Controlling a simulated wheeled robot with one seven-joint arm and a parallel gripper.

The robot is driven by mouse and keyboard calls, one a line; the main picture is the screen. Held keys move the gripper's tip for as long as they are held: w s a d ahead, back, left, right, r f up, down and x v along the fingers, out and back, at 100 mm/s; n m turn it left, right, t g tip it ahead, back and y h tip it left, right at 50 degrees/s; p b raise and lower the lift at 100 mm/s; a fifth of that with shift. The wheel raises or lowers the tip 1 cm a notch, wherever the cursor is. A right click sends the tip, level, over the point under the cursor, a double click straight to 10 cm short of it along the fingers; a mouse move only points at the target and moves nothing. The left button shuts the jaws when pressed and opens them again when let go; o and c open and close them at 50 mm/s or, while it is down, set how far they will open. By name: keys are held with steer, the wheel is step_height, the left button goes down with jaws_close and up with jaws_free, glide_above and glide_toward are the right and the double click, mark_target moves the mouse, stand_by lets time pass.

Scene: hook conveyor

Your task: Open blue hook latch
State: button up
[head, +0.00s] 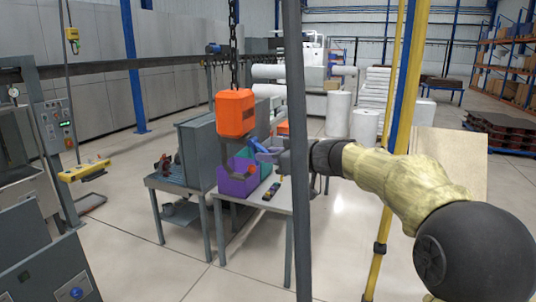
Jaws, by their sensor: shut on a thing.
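An orange hoist block (235,113) hangs on a dark chain, with a grey hook (228,158) below it. The small blue hook latch (252,141) shows at the right of the hook. My gripper (264,152) reaches in from the right at the latch and is shut on it. The contact is small in the picture, and the latch's exact angle is hard to tell. A thin grey post hides part of my wrist.
A grey table (284,203) below the hook bears a purple bin (237,186), a green bin (262,163) and a small dark multicoloured item (271,191). The grey post (298,235) and a yellow post (375,262) stand close by my arm. A control panel (53,124) is at left.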

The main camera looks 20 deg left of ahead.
steer(key=shift+d+r, duration=0.15)
steer(key=shift+r, duration=0.1)
steer(key=shift+d+r+n+h, duration=0.15)
steer(key=shift+r+h, duration=0.25)
steer(key=shift+h, duration=0.1)
steer(key=shift+d+r+n+h, duration=0.1)
steer(key=shift+r+n+h, duration=0.05)
steer(key=shift+r+h, duration=0.3)
steer(key=shift+d+r+h, duration=0.15)
steer(key=shift+h, duration=0.3)
steer(key=shift+r+g, duration=0.1)
steer(key=shift+g, duration=0.2)
steer(key=shift+r+n+g+h, duration=0.3)
steer(key=shift+r+h, duration=0.9)
steer(key=shift+r, duration=0.05)
steer(key=shift+c, duration=0.2)
